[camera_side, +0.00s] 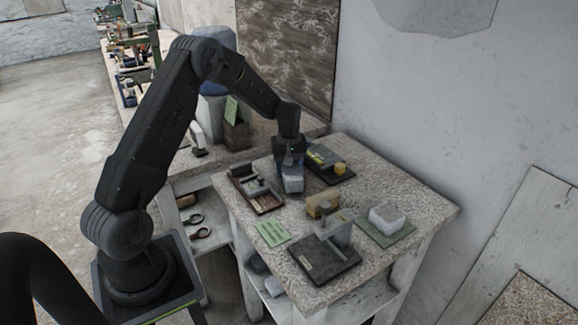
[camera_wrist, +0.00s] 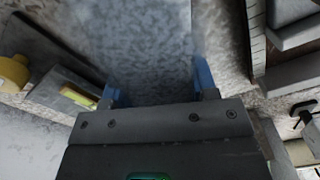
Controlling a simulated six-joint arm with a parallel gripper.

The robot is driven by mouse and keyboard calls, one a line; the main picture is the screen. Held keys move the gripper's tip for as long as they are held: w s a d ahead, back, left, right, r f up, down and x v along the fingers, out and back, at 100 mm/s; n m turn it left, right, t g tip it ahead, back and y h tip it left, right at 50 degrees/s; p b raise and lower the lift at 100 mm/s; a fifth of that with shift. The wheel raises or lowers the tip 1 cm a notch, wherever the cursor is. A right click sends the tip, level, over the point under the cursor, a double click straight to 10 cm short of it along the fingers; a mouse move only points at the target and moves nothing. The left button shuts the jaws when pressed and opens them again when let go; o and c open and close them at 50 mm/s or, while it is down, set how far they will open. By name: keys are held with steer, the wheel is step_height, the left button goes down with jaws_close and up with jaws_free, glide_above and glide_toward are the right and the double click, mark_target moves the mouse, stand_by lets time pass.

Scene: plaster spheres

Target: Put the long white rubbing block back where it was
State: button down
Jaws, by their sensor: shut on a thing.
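My gripper (camera_side: 290,160) points down over the speckled stone tabletop (camera_side: 390,180) and is shut on a long pale grey-white block (camera_side: 293,184). In the wrist view the block (camera_wrist: 150,45) fills the middle between the blue fingertips (camera_wrist: 160,88), and its far end runs out of the frame. I cannot tell whether its lower end touches the tabletop. A second, shorter whitish block (camera_side: 387,217) lies on a green mat (camera_side: 398,236) at the right of the table, apart from my gripper.
Left of the held block is a dark compartment tray (camera_side: 268,204); behind right is a black tray with a yellow knob (camera_side: 339,169). In front stand a tan block (camera_side: 318,206), a grey stand on a dark plate (camera_side: 325,262) and a green card (camera_side: 272,233). The right back tabletop is clear.

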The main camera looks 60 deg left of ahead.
steer(key=shift+f, duration=0.5)
steer(key=c, duration=0.7)
jaws_free()
steer(key=o, duration=0.4)
steer(key=shift+f, duration=0.1)
step_height(320, 180, up, 14)
steer(key=s+d+r+m+t, duration=0.1)
steer(key=s+d+r+m, duration=0.3)
steer(key=d, duration=0.3)
steer(key=s+d+r+m+t, duration=0.1)
steer(key=s+d+r+m, duration=0.1)
steer(key=s+d+r, duration=0.3)
steer(key=s+d+m+t, duration=0.1)
steer(key=s+d+m, duration=0.1)
steer(key=s, duration=0.3)
steer(key=s+d+r+m+t, duration=0.1)
steer(key=s+d+m, duration=0.2)
steer(key=s+d, duration=0.2)
steer(key=s+d+m+t, duration=0.1)
steer(key=s+d+m, duration=0.1)
steer(key=s+d, duration=0.2)
steer(key=shift+s+d+r+m+t, duration=0.1)
steer(key=shift+s+r+m+t, duration=0.05)
steer(key=shift+s, duration=0.4)
steer(key=shift+s+d+r+m+t, duration=0.1)
steer(key=shift+s+m+t, duration=0.05)
steer(key=shift+s, duration=0.4)
